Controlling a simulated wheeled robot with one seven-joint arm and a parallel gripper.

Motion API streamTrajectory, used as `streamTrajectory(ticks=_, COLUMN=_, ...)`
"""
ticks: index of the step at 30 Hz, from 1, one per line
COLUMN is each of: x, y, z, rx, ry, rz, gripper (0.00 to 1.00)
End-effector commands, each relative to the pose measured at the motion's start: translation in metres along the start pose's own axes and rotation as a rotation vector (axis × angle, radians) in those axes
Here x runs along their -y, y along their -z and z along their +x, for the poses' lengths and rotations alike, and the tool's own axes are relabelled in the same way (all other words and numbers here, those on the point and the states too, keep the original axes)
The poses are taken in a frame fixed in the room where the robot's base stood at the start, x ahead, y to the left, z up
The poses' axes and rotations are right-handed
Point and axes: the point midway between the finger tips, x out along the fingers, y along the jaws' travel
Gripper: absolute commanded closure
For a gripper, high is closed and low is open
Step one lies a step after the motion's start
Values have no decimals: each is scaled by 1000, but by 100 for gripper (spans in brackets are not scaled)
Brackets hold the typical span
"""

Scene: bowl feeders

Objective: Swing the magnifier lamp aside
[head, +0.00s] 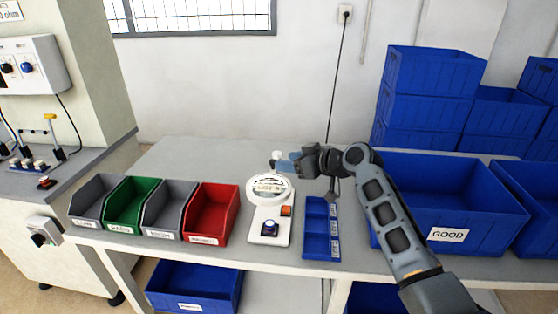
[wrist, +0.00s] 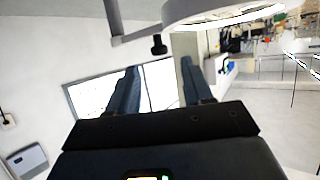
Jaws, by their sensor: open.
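The magnifier lamp (head: 251,193) has a round white ring head above a white panel on the bench in the head view. Lettering shows through its lens. In the wrist view its white rim (wrist: 190,12) fills the top right, with a grey bar and a small dark knob (wrist: 158,45) beside it. My gripper (head: 279,163) is just behind and above the ring in the head view. In the wrist view my gripper (wrist: 157,75) is open, with nothing between its blue-grey fingers. The knob appears above the gap between them; contact cannot be told. My arm hides part of the lamp's support.
Grey, green and red bins (head: 211,214) stand left. A blue divided tray (head: 314,247) lies right, then a large blue GOOD crate (head: 480,240). The bench behind the bins is clear.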

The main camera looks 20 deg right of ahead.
Motion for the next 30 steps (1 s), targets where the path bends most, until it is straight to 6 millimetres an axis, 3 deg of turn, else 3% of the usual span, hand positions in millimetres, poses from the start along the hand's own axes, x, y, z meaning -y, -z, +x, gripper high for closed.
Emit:
streamTrajectory(ticks=9, x=0, y=1, z=37, rx=0, ry=1, rz=0, gripper=49)
streamTrajectory(ticks=21, x=0, y=0, z=43, rx=-1, ry=-1, rz=0, gripper=49)
streamTrajectory(ticks=30, x=0, y=0, z=43, rx=-1, ry=-1, rz=0, gripper=78)
